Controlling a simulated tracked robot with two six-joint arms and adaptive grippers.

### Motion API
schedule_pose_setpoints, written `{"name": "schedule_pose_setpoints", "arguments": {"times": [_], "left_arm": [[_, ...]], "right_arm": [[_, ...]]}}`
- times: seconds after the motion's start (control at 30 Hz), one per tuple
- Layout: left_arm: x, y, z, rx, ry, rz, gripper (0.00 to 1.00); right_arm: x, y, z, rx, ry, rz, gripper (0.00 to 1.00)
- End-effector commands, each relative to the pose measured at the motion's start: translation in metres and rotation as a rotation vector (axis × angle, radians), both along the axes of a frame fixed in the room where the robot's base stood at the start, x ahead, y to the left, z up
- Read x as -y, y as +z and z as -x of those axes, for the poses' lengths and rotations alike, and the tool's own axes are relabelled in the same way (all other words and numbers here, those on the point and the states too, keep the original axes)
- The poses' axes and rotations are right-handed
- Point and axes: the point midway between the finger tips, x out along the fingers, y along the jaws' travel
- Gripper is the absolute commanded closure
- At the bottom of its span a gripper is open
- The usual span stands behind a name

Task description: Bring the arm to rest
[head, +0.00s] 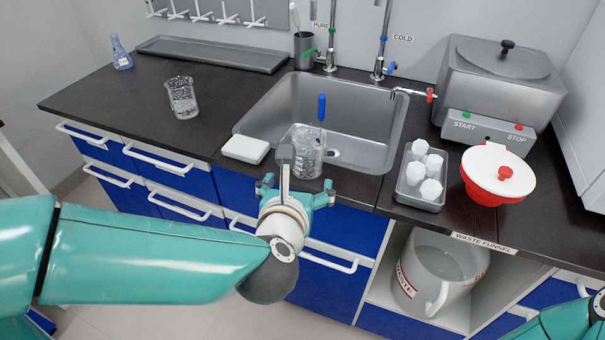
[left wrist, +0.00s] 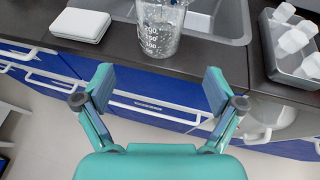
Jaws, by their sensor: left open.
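My left gripper (head: 294,190) is at the counter's front edge, just in front of the sink, with a teal arm reaching in from the left. In the left wrist view the left gripper (left wrist: 160,90) has its two fingers wide apart, with nothing between them.
A white box (head: 245,149) lies left of the beaker. Another beaker (head: 182,98) stands on the left counter. Right of the sink (head: 360,125) are a tray (head: 422,203) of white pieces, a red funnel with white lid (head: 497,173) and a steel distiller (head: 495,90). Drawer handles project below.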

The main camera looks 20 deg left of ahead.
Motion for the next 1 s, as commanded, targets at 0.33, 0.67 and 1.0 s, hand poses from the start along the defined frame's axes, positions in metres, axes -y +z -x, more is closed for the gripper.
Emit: {"name": "schedule_pose_setpoints", "arguments": {"times": [0.33,0.67,1.0], "left_arm": [[-0.018,-0.018,-0.005,-0.043,0.047,-0.014,0.06],[-0.080,-0.212,-0.004,-0.496,-0.006,-0.278,0.06],[-0.026,-0.400,0.094,-0.789,-1.276,-0.867,0.06]], "right_arm": [[0.000,0.000,0.000,0.000,0.000,0.000,0.62],[0.000,0.000,0.000,0.000,0.000,0.000,0.62],[0.000,0.000,0.000,0.000,0.000,0.000,0.62]]}}
